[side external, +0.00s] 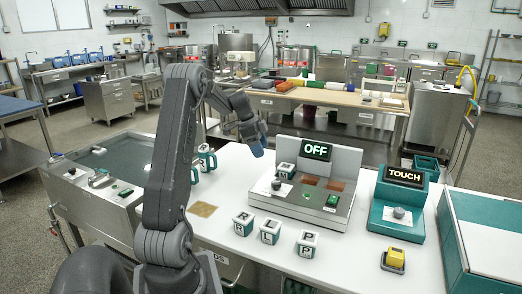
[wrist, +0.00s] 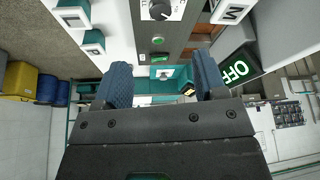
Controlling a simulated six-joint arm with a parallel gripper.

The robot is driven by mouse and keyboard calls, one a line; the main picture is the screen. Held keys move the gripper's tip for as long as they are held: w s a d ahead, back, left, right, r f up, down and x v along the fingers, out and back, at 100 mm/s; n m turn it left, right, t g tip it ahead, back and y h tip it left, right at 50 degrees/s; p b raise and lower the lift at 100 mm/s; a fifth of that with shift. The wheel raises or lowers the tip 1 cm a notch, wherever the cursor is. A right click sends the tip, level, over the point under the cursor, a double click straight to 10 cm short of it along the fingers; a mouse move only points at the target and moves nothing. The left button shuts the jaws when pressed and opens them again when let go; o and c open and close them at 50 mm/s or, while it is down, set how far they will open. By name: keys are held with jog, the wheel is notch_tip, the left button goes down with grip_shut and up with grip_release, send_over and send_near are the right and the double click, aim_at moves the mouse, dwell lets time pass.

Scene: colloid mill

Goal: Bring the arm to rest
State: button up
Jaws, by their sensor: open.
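My gripper (side external: 256,146) hangs in the air just left of the grey machine (side external: 335,212) with the lit OFF display (side external: 317,150), above the white worktop. In the wrist view my gripper (wrist: 161,66) shows two blue textured fingers spread apart with nothing held between them. The OFF display also shows at the right of the wrist view (wrist: 238,70). A knob, a green button and a lettered cube sit on the machine. My gripper looks apart from all of these.
Several lettered white-and-teal cubes (side external: 270,231) stand in front of the machine. A teal TOUCH unit (side external: 397,214), a yellow-topped block (side external: 394,258) and a large teal-and-white box (side external: 486,240) are at right. A steel basin (side external: 118,162) is at left. The worktop's front is partly clear.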

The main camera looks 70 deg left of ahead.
jog(key=w+d+r+n+y, duration=0.1)
jog(key=d+r, duration=0.2)
jog(key=d, duration=0.6)
jog(key=d+r+n, duration=0.1)
jog(key=d+r, duration=0.2)
jog(key=d, duration=0.6)
jog(key=w+d+r+n+y, duration=0.1)
jog(key=d+r, duration=0.3)
jog(key=d, duration=0.4)
jog(key=s+d+f+n+t, duration=0.1)
jog(key=s+d+n, duration=0.2)
jog(key=s+d, duration=1)
jog(key=d, duration=0.3)
jog(key=shift+s+d+f+t, duration=0.2)
jog(key=shift+s+f+t, duration=0.1)
jog(key=shift+s+t, duration=0.1)
